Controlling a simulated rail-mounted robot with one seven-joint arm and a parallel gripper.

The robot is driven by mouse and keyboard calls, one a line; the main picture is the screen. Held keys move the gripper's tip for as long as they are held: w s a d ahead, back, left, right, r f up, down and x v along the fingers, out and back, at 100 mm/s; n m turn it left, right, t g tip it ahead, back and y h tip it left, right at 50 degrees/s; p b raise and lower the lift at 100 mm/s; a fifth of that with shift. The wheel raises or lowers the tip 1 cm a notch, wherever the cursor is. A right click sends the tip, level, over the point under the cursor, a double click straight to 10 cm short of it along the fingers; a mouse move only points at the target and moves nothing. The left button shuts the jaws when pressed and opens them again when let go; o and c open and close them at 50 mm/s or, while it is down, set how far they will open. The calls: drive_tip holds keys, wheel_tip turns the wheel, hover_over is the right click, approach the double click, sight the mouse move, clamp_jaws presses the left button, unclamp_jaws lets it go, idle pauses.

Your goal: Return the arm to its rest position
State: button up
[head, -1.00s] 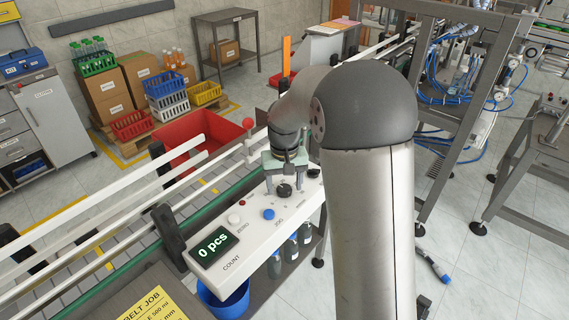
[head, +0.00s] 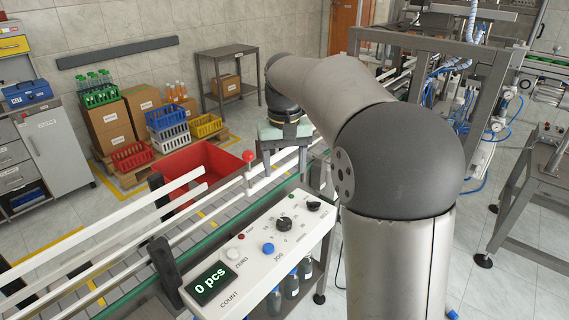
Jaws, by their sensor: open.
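My gripper (head: 281,170) hangs at the end of my arm in the head view, pointing down. Its fingers are spread apart with nothing between them. It is above and behind the white control panel (head: 240,262), near the conveyor rails, and apart from the panel's knobs. The panel shows a black display reading "0 pcs" (head: 209,284), a blue button (head: 268,249), a white button (head: 232,253) and a large black knob (head: 284,224).
The conveyor (head: 130,262) with white guide rails runs beside the panel. A red-ball lever (head: 248,156) stands near my gripper. A red bin (head: 200,165) is behind the conveyor. Bottles (head: 291,286) stand below the panel. Machine frames stand at the right.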

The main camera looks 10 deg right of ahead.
drive_tip(key=s+f, duration=0.4)
drive_tip(key=s, duration=0.5)
drive_tip(key=s+f, duration=0.5)
drive_tip(key=s, duration=0.4)
drive_tip(key=s+f, duration=0.4)
drive_tip(key=s, duration=0.5)
drive_tip(key=shift+s+f+n+t, duration=0.25)
drive_tip(key=shift+s+n+t, duration=0.05)
